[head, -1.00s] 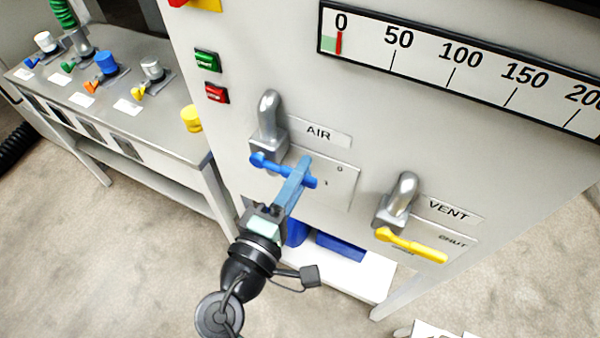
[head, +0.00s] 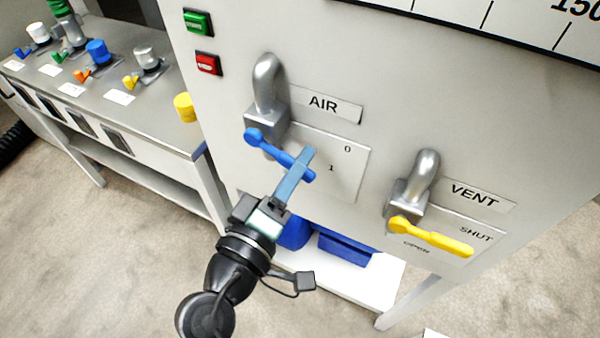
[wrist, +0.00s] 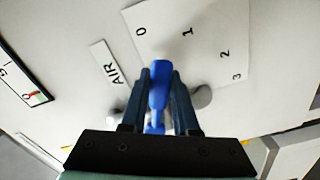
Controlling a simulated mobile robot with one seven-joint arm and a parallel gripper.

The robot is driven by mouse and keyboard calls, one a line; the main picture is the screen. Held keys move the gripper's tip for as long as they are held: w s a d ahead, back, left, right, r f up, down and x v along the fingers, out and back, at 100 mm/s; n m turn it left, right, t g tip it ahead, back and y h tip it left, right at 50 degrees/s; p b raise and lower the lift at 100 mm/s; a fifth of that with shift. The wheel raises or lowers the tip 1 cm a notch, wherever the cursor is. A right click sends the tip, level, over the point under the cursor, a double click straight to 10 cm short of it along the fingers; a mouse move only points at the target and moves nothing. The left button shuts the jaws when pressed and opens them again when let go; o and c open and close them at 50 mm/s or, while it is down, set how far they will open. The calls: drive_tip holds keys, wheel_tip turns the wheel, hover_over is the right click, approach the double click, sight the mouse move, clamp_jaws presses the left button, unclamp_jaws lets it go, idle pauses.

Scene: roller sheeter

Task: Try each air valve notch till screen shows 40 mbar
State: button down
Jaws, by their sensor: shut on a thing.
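The blue AIR valve lever (head: 266,143) slants down to the right from its grey metal pipe fitting (head: 268,92). My gripper (head: 304,164) is shut around the lever's outer end. In the wrist view the lever (wrist: 159,85) stands between my two fingers (wrist: 160,100), pointing roughly between the 0 and 1 marks on the notch plate (wrist: 205,60), which also shows 2 and 3. The screen (head: 480,22) is mostly out of the head view. Its low end (wrist: 22,85) shows in the wrist view, with a red needle near the green patch; the exact reading cannot be told.
The yellow VENT lever (head: 440,238) is to the right, pointing toward SHUT. Green (head: 198,22) and red (head: 207,63) buttons are at the upper left. A side bench (head: 120,120) with several coloured valves stands at the left. Blue items lie on a low shelf (head: 365,285).

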drive_tip(key=shift+w+a+f+m+b, duration=0.1)
drive_tip(key=shift+a+f+m+b, duration=0.05)
drive_tip(key=shift+f+m+b, duration=0.35)
drive_tip(key=shift+r, duration=0.1)
drive_tip(key=c, duration=0.7)
unclamp_jaws()
drive_tip(key=shift+o, duration=0.2)
drive_tip(key=b+v, duration=0.1)
drive_tip(key=v, duration=1.2)
drive_tip(key=shift+b, duration=0.35)
drive_tip(key=shift+w+r, duration=0.1)
